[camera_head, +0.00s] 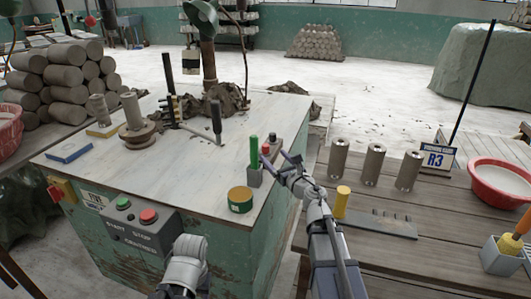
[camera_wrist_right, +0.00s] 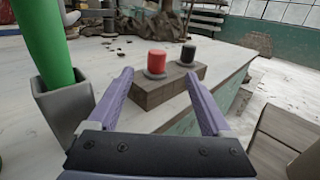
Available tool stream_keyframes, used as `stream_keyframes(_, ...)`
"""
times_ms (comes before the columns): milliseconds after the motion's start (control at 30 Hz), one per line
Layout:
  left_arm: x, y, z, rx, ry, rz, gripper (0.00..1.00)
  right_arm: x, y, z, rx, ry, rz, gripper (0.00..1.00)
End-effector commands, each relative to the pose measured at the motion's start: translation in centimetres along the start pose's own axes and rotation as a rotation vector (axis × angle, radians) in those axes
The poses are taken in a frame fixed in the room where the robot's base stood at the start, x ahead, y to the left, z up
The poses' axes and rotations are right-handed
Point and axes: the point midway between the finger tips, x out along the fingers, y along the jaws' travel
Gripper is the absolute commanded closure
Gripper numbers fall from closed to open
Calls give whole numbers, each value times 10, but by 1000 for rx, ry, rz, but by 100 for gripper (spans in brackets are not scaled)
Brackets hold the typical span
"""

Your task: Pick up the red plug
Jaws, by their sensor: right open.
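The red plug (camera_head: 265,149) stands upright near the right edge of the worktop in the head view. In the right wrist view the red plug (camera_wrist_right: 156,63) stands on a brown-grey block (camera_wrist_right: 160,94), beside a black plug (camera_wrist_right: 188,54). My right gripper (camera_head: 280,162) is close to the block in the head view. In the right wrist view its purple fingers (camera_wrist_right: 159,76) are spread apart and empty, with the red plug in the gap beyond them. My left gripper is not visible.
A green stick (camera_head: 254,150) stands in a grey square holder (camera_head: 255,178) left of my right gripper. A round green-and-yellow tin (camera_head: 240,200) is nearer. Several metal cylinders (camera_head: 373,164) and a yellow cylinder (camera_head: 342,201) stand on the right wooden table. The worktop's middle (camera_head: 185,170) is mostly clear.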

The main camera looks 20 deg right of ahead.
Motion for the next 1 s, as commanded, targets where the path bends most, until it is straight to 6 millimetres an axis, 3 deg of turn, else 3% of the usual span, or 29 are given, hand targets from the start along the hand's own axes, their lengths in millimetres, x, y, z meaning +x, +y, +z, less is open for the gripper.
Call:
stream_keyframes(33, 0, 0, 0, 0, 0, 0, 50, 9, -1, 0, 0, 0, 1, 17)
stream_keyframes(367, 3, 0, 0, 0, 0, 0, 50, 20, 1, -3, 1, 0, 0, 17)
stream_keyframes(700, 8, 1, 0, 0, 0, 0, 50, 63, 5, -8, 1, 0, 0, 17)
stream_keyframes(900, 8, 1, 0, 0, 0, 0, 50, 63, 6, -8, 1, 0, -1, 17)
stream_keyframes(1000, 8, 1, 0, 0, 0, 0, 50, 62, 6, -8, 1, 0, -1, 26)
